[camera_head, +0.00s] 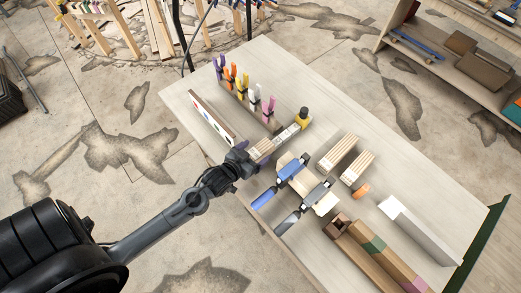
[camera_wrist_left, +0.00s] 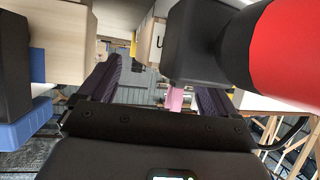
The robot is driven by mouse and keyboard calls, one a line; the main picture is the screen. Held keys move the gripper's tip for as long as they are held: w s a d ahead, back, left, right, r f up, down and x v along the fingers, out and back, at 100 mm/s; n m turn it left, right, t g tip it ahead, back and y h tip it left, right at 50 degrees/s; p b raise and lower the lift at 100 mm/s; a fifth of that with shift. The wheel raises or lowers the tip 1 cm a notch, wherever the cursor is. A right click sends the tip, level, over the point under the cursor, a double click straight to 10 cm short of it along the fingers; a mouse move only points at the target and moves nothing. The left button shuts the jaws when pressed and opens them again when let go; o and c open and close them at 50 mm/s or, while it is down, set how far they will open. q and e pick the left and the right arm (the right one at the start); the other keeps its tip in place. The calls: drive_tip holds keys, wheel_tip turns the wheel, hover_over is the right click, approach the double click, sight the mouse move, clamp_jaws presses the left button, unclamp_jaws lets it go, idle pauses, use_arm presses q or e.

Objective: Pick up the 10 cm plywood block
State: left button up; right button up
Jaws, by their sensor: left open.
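Two layered plywood blocks lie side by side right of the table's middle, one (camera_head: 338,153) farther and one (camera_head: 358,168) nearer. A smaller pale wooden block (camera_head: 262,149) lies close to my left gripper. I cannot tell by size which one is 10 cm. My left gripper (camera_head: 243,158) is low over the table's left edge, close to the small block and left of the two layered blocks. Its dark fingers stand apart in the left wrist view (camera_wrist_left: 152,85), with no block clearly held between them. Pale wooden pieces (camera_wrist_left: 150,42) show beyond them. My right gripper is not in view.
Blue and grey clamps (camera_head: 290,168) on a pale board stand just right of the left gripper. A row of coloured clamps (camera_head: 243,84) stands at the back left. A long white block (camera_head: 415,228) and a wooden box (camera_head: 372,250) lie front right.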

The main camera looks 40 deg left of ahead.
sight(260, 151)
use_arm(q)
drive_tip(key=shift+x, duration=1.1)
drive_tip(key=shift+c, duration=0.4)
drive_tip(key=c, duration=1.2)
